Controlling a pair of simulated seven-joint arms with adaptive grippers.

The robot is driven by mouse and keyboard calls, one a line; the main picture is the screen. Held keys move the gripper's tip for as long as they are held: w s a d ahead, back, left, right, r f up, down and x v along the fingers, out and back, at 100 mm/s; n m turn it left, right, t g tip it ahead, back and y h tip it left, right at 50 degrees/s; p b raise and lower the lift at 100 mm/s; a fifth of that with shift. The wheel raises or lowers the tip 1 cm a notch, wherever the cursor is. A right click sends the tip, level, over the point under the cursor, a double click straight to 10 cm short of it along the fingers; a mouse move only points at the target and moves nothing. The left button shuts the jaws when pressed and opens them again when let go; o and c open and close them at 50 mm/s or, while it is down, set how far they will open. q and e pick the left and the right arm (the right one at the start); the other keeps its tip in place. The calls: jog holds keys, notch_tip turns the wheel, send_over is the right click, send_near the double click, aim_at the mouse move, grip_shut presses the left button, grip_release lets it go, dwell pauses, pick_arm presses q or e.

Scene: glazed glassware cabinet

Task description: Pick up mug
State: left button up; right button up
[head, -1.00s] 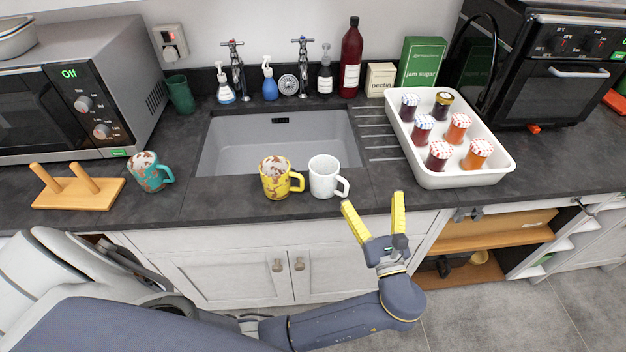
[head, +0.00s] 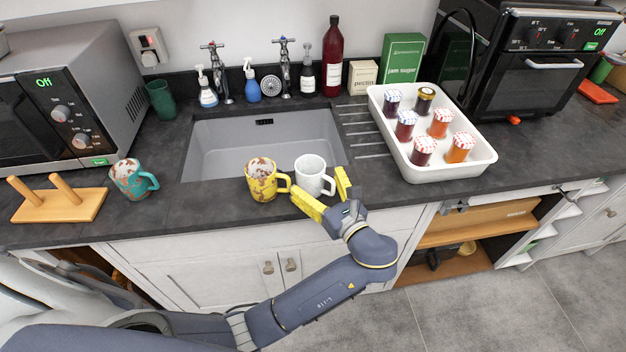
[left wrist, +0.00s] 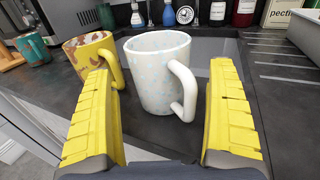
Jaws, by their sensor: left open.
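A white speckled mug (head: 312,174) stands upright on the dark counter in front of the sink, its handle to the right. It also shows in the left wrist view (left wrist: 155,75), with its handle towards the right finger. A yellow patterned mug (head: 261,181) stands just left of it, and also shows in the left wrist view (left wrist: 90,55). A teal mug (head: 131,179) stands further left. My left gripper (head: 326,195) is open at the counter's front edge, its yellow fingers pointing at the white mug. In the left wrist view the mug appears ahead, between the fingers. My right gripper is not seen.
The sink (head: 262,143) lies behind the mugs. A white tray (head: 444,172) of jam jars stands to the right. A wooden peg stand (head: 60,206) and a microwave (head: 70,95) are at left. Counter between the white mug and the tray is clear.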

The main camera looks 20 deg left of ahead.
pick_arm(q)
jog(key=shift+x, duration=0.9)
jog(key=c, duration=1.5)
jog(key=shift+c, duration=0.6)
jog(key=shift+r, duration=0.15)
